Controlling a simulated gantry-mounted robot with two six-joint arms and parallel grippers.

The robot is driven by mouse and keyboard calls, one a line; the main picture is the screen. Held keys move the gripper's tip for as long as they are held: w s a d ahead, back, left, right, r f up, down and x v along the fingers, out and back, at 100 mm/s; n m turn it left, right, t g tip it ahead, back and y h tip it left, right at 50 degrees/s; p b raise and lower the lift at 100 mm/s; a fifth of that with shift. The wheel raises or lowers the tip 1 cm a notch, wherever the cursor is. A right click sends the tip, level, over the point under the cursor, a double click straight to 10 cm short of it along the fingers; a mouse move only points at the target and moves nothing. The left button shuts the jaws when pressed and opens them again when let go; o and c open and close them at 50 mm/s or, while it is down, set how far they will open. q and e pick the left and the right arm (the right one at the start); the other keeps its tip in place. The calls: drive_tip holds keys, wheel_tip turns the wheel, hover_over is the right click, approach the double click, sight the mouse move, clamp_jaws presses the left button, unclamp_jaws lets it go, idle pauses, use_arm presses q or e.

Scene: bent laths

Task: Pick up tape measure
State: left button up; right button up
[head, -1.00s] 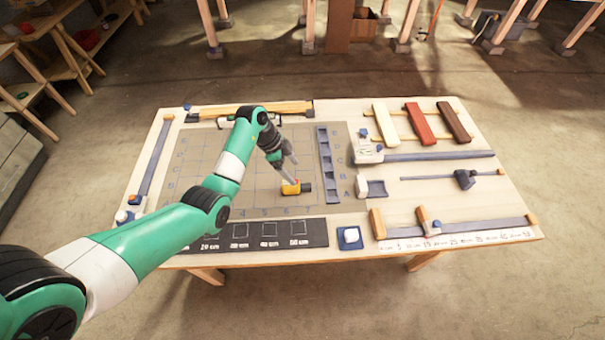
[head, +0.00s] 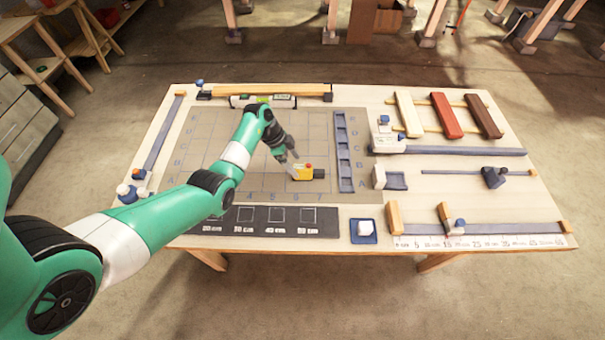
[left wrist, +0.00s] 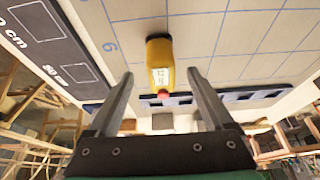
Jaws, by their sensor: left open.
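The tape measure (head: 301,172) is yellow with a red button and a dark end. It lies on the gridded mat (head: 220,130), left of the slotted strip. In the left wrist view the tape measure (left wrist: 160,66) appears ahead of and between the two fingers, with a white label and red button facing the camera. My left gripper (head: 291,157) is beside the tape measure at its upper left in the head view. Its fingers (left wrist: 160,85) are spread and hold nothing. Whether a fingertip touches the tape measure cannot be told. My right gripper does not show.
A dark slotted strip (head: 344,150) lies right of the tape measure. A black panel with marked squares (head: 262,222) lies along the front edge. Coloured laths (head: 446,115) lie at the back right.

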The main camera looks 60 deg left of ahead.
sight(297, 166)
use_arm(q)
drive_tip(key=b+x, duration=0.3)
drive_tip(key=x, duration=0.2)
drive_tip(key=shift+f, duration=0.15)
clamp_jaws()
